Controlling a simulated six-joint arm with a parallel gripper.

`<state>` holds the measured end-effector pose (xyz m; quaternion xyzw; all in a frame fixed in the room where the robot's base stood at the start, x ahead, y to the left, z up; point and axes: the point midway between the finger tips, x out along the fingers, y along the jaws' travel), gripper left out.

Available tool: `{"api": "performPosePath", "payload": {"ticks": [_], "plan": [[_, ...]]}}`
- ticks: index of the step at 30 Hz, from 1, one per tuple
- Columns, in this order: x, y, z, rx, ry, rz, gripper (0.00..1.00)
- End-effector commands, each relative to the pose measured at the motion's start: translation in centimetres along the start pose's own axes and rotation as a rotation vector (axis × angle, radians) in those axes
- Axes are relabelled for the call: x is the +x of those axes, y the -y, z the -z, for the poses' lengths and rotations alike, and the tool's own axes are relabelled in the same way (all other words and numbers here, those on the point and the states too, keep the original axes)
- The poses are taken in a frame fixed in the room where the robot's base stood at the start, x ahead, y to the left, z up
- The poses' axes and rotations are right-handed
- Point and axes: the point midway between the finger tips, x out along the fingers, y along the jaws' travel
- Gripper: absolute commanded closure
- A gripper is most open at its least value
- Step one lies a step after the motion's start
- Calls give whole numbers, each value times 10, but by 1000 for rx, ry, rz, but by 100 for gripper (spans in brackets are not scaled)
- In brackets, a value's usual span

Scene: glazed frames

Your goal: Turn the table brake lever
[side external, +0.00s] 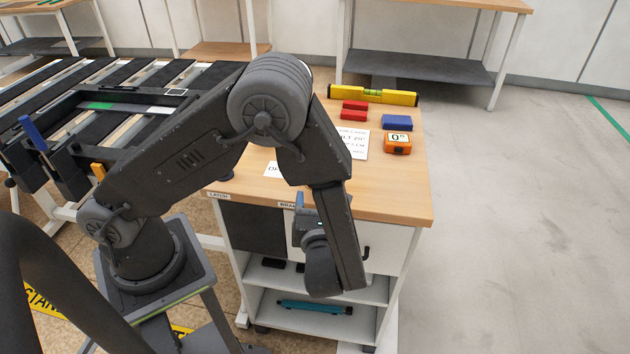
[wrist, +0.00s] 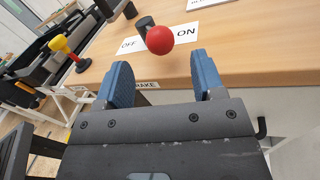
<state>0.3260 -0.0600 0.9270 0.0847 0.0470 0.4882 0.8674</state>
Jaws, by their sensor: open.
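The brake lever shows in the wrist view as a red ball knob (wrist: 159,40) on a dark stub (wrist: 145,22). It stands between the OFF card (wrist: 131,44) and the ON card (wrist: 184,33). My gripper (wrist: 160,77) is open and empty, its two blue fingers on either side of the view below the knob, not around it. The BRAKE label (wrist: 147,85) shows between the fingers on the bench's front edge. In the side external view my gripper (side external: 299,203) is at the bench front, and my arm hides the knob.
A yellow-and-red lever (wrist: 61,46) stands to the left. A dark handle (side external: 366,252) sticks out of the drawer front.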

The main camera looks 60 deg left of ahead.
Motion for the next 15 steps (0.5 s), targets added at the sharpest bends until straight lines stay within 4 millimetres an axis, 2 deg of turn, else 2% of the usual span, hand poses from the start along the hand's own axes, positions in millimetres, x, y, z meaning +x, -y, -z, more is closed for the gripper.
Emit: {"api": "performPosePath", "payload": {"ticks": [1,6,10,15], "plan": [[12,-1,0,0,-2,-6,38],[42,-1,0,0,-2,-4,38],[57,0,0,-1,-3,-3,38],[66,0,0,0,-2,-1,38]]}}
